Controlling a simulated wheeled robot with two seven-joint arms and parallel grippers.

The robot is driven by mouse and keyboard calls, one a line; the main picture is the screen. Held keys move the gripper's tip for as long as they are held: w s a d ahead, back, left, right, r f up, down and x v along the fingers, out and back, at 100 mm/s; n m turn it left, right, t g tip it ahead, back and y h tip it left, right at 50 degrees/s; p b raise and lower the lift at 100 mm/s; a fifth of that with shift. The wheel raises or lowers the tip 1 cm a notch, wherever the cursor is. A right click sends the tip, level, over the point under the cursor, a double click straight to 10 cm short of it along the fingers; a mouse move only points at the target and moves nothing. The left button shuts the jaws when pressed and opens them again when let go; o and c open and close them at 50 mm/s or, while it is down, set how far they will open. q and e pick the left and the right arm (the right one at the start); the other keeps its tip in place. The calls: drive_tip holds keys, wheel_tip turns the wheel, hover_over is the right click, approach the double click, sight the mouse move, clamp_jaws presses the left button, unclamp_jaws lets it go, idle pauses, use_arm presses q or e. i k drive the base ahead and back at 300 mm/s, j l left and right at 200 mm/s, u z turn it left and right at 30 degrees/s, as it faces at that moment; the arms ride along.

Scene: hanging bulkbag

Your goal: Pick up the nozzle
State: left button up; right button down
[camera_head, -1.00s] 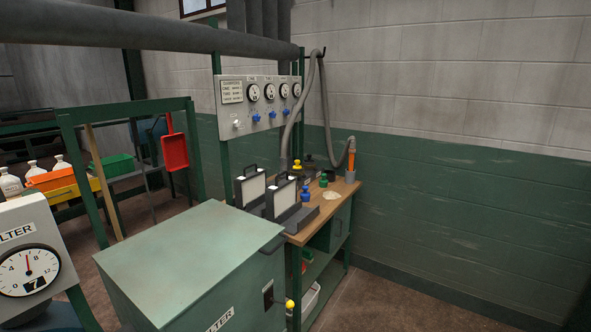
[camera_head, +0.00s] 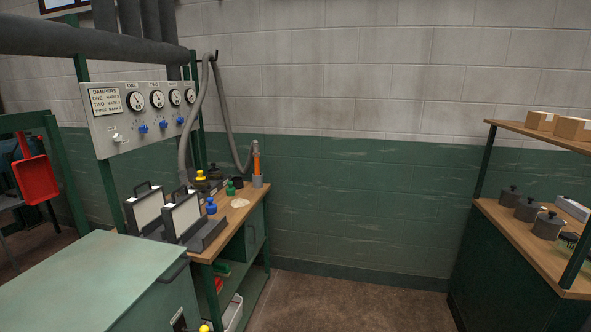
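An orange upright piece, which looks like the nozzle (camera_head: 256,158), stands in a grey cup-like holder (camera_head: 257,181) at the right back corner of a wooden-topped workbench (camera_head: 236,218). A grey hose (camera_head: 224,112) loops over a hook above the bench and comes down beside the orange piece. I cannot tell exactly how the hose joins it. Neither of my grippers is in view.
A green cabinet (camera_head: 100,280) stands front left. Shelves with dark pots (camera_head: 549,225) stand right. Floor (camera_head: 350,300) between is clear.

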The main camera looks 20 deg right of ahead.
sight(256, 156)
drive_tip(key=z, duration=0.25)
drive_tip(key=i+l+z, duration=0.25)
drive_tip(key=i, duration=0.8)
drive_tip(key=i+j+z, duration=0.1)
drive_tip(key=i+z, duration=0.2)
drive_tip(key=i, duration=0.75)
